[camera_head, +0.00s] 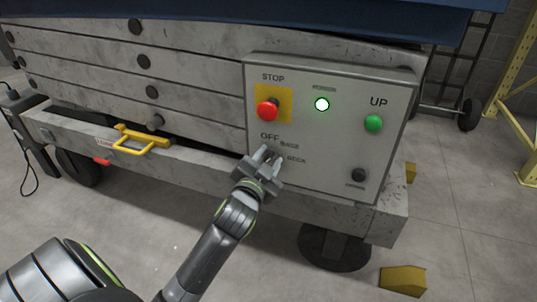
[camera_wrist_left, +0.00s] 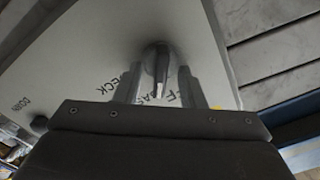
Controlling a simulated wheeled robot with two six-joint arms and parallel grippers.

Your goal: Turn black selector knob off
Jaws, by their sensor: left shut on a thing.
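The black selector knob (camera_wrist_left: 161,62) sits on the grey control panel (camera_head: 335,150) at its lower left, by the labels OFF, BASE and DECK. My left gripper (camera_head: 266,156) reaches it from below. In the left wrist view, its two fingers (camera_wrist_left: 160,86) stand on either side of the knob's handle and are shut on it. The handle's near end lies by the BASE lettering there; its exact setting is hard to tell. In the head view the fingers hide most of the knob. My right gripper is not in view.
The panel also carries a red STOP button (camera_head: 267,110) on a yellow plate, a lit white lamp (camera_head: 322,104), a green UP button (camera_head: 373,123) and a black DOWN button (camera_head: 358,175). A yellow handle (camera_head: 135,139) sticks out at left.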

